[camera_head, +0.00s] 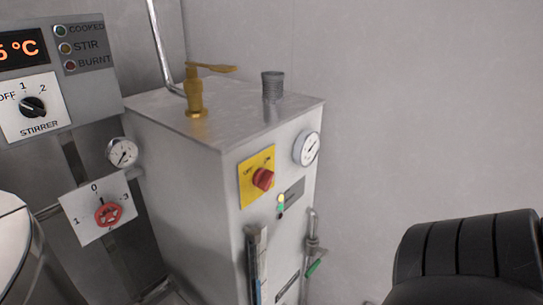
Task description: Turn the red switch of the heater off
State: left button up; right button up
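The heater (195,180) is a grey metal box in the middle of the view. Its red switch (263,179) is a rotary knob on a yellow plate (250,166) on the front face, with small OFF and ON marks at the plate's top. Which mark the knob points at is too small to tell. A light below the plate (281,199) looks lit pale green. A black ribbed part of my own body (468,258) fills the lower right, well apart from the switch. Neither gripper's fingers show.
A brass valve with a lever (196,95) and a grey threaded cap (272,87) stand on the heater's top.

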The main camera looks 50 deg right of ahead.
aim_at(262, 179)
jog(key=z, duration=0.05)
jog(key=k, duration=0.65)
jog(key=u, duration=0.55)
jog(key=i, duration=0.5)
jog(key=z, duration=1.95)
jog(key=i, duration=0.55)
jog(key=z, duration=1.05)
jog(key=k, duration=0.4)
jog(key=u, duration=0.1)
